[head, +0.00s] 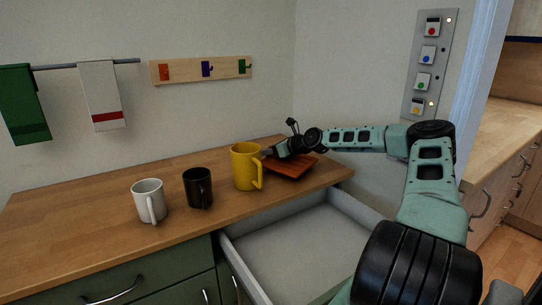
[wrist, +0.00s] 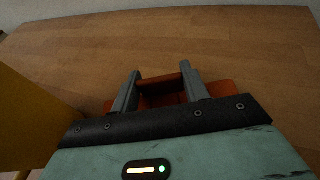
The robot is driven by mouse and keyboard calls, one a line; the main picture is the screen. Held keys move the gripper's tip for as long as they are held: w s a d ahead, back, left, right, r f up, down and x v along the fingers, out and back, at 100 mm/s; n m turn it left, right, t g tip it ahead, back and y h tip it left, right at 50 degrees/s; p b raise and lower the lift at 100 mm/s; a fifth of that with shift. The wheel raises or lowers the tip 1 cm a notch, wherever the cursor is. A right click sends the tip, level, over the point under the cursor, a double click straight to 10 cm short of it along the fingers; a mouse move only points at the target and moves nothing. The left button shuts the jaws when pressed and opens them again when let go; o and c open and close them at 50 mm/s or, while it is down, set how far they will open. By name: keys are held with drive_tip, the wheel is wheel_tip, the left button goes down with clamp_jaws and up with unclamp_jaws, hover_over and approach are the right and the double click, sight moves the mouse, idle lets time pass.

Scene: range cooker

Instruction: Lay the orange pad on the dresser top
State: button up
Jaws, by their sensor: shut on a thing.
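The orange pad (head: 291,168) is a flat square with a raised grip, at the right end of the wooden dresser top (head: 95,199). My gripper (head: 270,154) is shut on the pad's raised grip. In the wrist view the grip shows between the two grey fingers (wrist: 160,88), and parts of the pad (wrist: 222,88) show on either side of them. The pad looks level and is on or just above the wood; I cannot tell which. My gripper body hides the near part of the pad in the wrist view.
A yellow mug (head: 245,166) stands just left of the pad, with a black mug (head: 198,187) and a white mug (head: 149,201) farther left. An open, empty-looking drawer (head: 305,245) juts out below. The top behind the mugs is clear. A button panel (head: 430,65) is on the wall.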

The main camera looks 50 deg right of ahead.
drive_tip(key=shift+f, duration=0.9)
drive_tip(key=shift+f, duration=0.1)
drive_tip(key=o, duration=1)
drive_tip(key=shift+s+r, duration=0.2)
wheel_tip(320, 180, up, 4)
hover_over(296, 162)
drive_tip(key=shift+a+r+b, duration=0.2)
drive_tip(key=shift+a+b, duration=0.05)
drive_tip(key=shift+b, duration=0.15)
drive_tip(key=shift+s, duration=0.1)
